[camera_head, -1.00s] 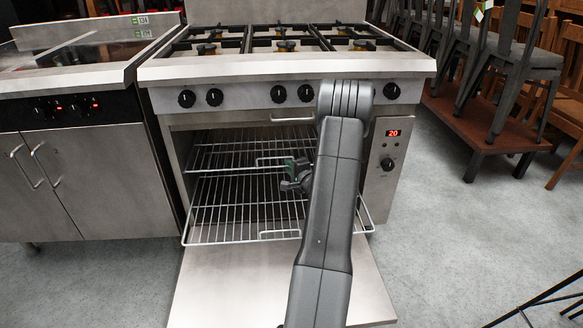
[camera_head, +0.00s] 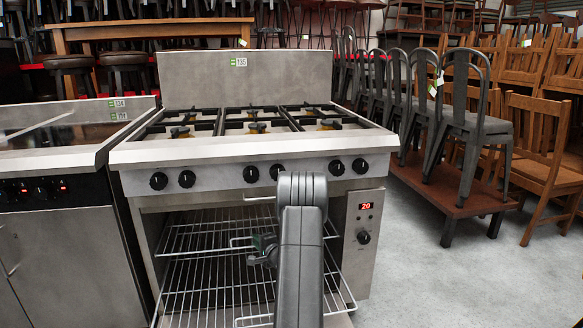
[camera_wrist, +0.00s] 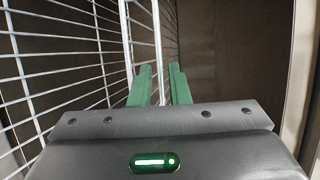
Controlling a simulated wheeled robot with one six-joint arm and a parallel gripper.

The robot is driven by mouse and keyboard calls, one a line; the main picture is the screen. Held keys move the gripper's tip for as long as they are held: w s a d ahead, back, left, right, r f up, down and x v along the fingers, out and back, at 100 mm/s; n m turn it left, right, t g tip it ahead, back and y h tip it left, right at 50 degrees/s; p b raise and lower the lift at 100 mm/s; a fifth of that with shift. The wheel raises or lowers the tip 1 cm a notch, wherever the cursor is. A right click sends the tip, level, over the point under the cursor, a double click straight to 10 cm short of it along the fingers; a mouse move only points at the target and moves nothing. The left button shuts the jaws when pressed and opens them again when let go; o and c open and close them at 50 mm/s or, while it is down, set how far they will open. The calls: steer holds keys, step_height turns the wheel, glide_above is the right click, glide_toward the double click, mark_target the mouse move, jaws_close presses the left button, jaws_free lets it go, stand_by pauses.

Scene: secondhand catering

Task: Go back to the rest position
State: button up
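My gripper (camera_head: 264,250) is inside the front of the open oven, between the upper wire rack (camera_head: 190,240) and the lower wire rack (camera_head: 200,290), partly hidden behind my arm. In the wrist view my gripper (camera_wrist: 159,85) shows two green fingers with a gap between them. A pale rack wire passes through the line of that gap. No contact between wire and fingers can be made out. The arm reaches forward from the bottom middle of the head view.
The steel range (camera_head: 250,148) has burners on top and a row of black knobs. A steel counter unit (camera_head: 50,220) stands close on the left. Stacked metal chairs (camera_head: 465,125) stand on a low brown platform (camera_head: 455,195) at right. Grey floor (camera_head: 430,285) is clear at front right.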

mark_target(250, 242)
steer(key=x, duration=0.7)
steer(key=shift+b, duration=0.35)
steer(key=shift+s, duration=0.3)
steer(key=shift+w, duration=0.1)
steer(key=shift+w, duration=0.2)
steer(key=p+v, duration=0.2)
steer(key=v, duration=1.2)
steer(key=b+x, duration=0.1)
steer(key=x, duration=1.2)
steer(key=shift+w+a+b, duration=0.3)
steer(key=shift+b, duration=0.1)
steer(key=shift+s+d+p, duration=0.25)
steer(key=shift+s+p, duration=0.25)
steer(key=shift+s, duration=0.55)
steer(key=shift+s+f, duration=0.15)
steer(key=shift+s, duration=0.35)
